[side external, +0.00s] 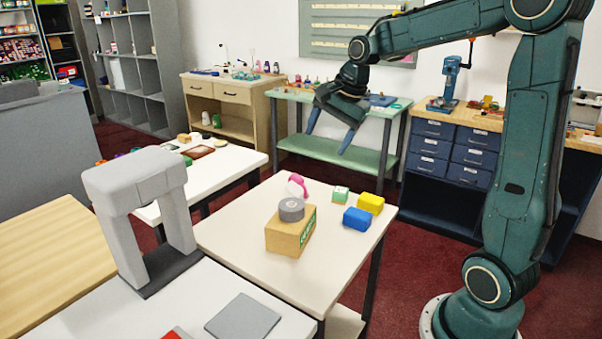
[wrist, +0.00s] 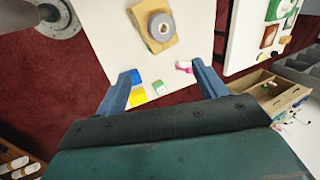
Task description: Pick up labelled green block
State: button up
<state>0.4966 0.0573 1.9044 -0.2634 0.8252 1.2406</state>
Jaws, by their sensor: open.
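The labelled green block (side external: 340,194) is a small green cube with a pale label on it, on the white table (side external: 240,238) near its far edge. It also shows in the wrist view (wrist: 159,88), between my fingers but farther off. A blue block (side external: 356,219) and a yellow block (side external: 371,203) lie just to its right in the side view. My gripper (side external: 327,140) is open and empty, above and beyond the table's far edge. In the wrist view my gripper (wrist: 166,82) has its two blue fingers spread wide.
A grey tape roll (side external: 291,209) sits on a cardboard box (side external: 290,235) nearer the camera. A pink object (side external: 297,184) lies left of the green block. A grey arch-shaped stand (side external: 135,180) rises at the left. Free table surface lies around the box.

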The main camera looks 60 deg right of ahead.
jog(key=w+d+f+m, duration=0.3)
jog(key=d+f+m, duration=0.1)
jog(key=d, duration=0.3)
jog(key=m+y, duration=0.1)
jog(key=m, duration=1.1)
send_near(341, 190)
jog(key=shift+x, duration=2.65)
jog(key=shift+w, duration=0.2)
jog(key=shift+x, duration=2.55)
jog(key=shift+s, duration=0.15)
jog(key=shift+c, duration=0.2)
jog(key=c, duration=1)
